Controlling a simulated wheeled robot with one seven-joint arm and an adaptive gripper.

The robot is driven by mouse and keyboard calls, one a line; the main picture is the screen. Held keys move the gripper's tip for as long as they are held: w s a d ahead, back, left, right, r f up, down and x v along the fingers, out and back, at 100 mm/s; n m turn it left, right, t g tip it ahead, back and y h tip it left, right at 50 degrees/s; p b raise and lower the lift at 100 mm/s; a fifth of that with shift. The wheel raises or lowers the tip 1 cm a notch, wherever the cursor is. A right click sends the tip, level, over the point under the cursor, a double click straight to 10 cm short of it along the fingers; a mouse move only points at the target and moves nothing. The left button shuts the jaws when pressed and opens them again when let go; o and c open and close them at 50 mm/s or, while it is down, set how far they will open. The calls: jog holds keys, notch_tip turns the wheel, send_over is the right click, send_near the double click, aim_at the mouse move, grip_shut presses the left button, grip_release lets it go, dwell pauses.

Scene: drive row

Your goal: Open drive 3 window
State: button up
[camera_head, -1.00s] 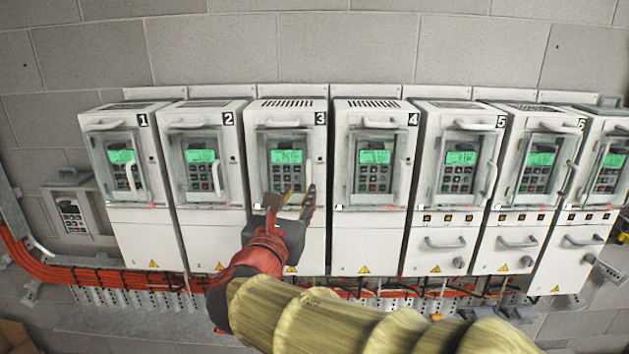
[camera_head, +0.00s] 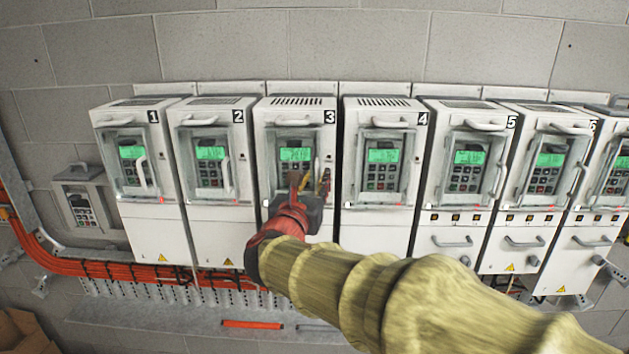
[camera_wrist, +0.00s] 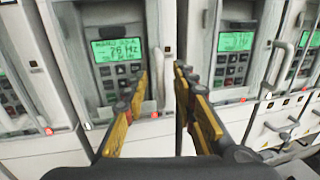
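Drive 3 (camera_head: 295,117) is a white cabinet with a black "3" at its top right. Its clear window (camera_head: 294,153) looks shut over a green screen and keypad. The drive 3 window also shows at the left of the wrist view (camera_wrist: 118,55). Its pale vertical handle (camera_wrist: 158,45) is on the window's right side. My gripper (camera_head: 311,179) is in front of the window's lower right. In the wrist view, my gripper's (camera_wrist: 162,76) yellow-and-dark fingers are apart, with the handle seen between them. I cannot tell whether they touch it. The arm hides the lower part of drive 3.
Drive 2 (camera_head: 209,112) stands left and drive 4 (camera_head: 381,110) right, close beside drive 3, each with its own handled window. Drive 4's handle (camera_wrist: 275,65) shows right of my fingers. Orange cables (camera_head: 110,272) run below the row at the left.

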jog(key=shift+c, duration=0.8)
grip_shut()
